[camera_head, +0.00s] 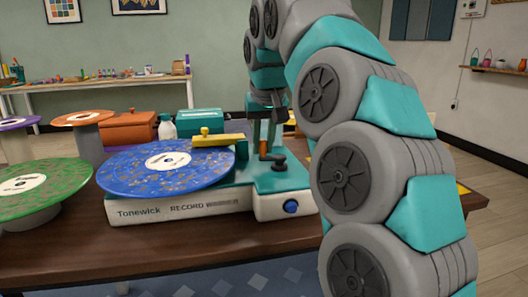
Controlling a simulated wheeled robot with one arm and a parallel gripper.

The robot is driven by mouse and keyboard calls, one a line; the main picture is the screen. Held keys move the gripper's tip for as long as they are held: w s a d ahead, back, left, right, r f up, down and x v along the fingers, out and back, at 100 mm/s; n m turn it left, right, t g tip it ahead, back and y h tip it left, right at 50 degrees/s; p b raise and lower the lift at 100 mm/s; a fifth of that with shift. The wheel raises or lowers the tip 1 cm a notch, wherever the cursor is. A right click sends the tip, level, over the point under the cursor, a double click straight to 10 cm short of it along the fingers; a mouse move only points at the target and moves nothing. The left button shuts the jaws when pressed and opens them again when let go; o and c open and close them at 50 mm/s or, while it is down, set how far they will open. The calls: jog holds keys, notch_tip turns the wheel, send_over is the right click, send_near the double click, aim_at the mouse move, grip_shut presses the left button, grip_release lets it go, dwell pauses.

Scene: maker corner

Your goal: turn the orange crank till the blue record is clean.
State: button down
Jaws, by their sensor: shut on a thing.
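The blue record (140,172) lies flat on the record washer (175,205). Brownish specks cover much of its blue surface. A yellow brush arm (215,140) with a knob reaches over the record's back right edge. The orange crank handle (263,148) stands upright on a dark crank arm (274,160) at the right of the washer. My gripper (265,138) is lowered over the crank from above and is shut on the orange handle. The fingertips are small and partly hidden in this view.
A green record (40,185) on a stand is at the left. An orange disc (83,117) on a stand, an orange box (128,127), a white bottle (167,128) and a teal box (198,121) stand behind. A blue knob (291,206) is on the washer's front. My arm hides the table's right side.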

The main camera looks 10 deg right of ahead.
jog(key=m, duration=0.2)
jog(key=w+m+h, duration=0.1)
jog(key=shift+w+d+m+h+b, duration=0.2)
jog(key=shift+m+h+b, duration=0.1)
jog(key=shift+m+b, duration=0.1)
jog(key=shift+w+d+r+m+h, duration=0.1)
jog(key=shift+m+h, duration=0.05)
jog(key=shift+m, duration=0.3)
jog(key=shift+w+d+m+h, duration=0.1)
jog(key=shift+m+h, duration=0.05)
jog(key=shift+m, duration=0.3)
jog(key=m+p, duration=0.1)
jog(key=m+g+p, duration=0.1)
jog(key=d+m+h+p, duration=0.1)
jog(key=m, duration=0.1)
jog(key=shift+w+r+g, duration=0.15)
jog(key=shift+w+g, duration=0.15)
jog(key=shift+w, duration=0.1)
jog(key=shift+w+d+m+g+h+p, duration=0.1)
jog(key=shift+d+m+g+h+p, duration=0.05)
jog(key=shift+m+p, duration=0.5)
jog(key=shift+w+d+m+g+h+p, duration=0.1)
jog(key=shift+d+m+g+h+p, duration=0.05)
jog(key=shift+m+p, duration=0.45)
jog(key=c, duration=0.8)
grip_release()
jog(key=shift+f, duration=0.2)
jog(key=shift+o, duration=0.2)
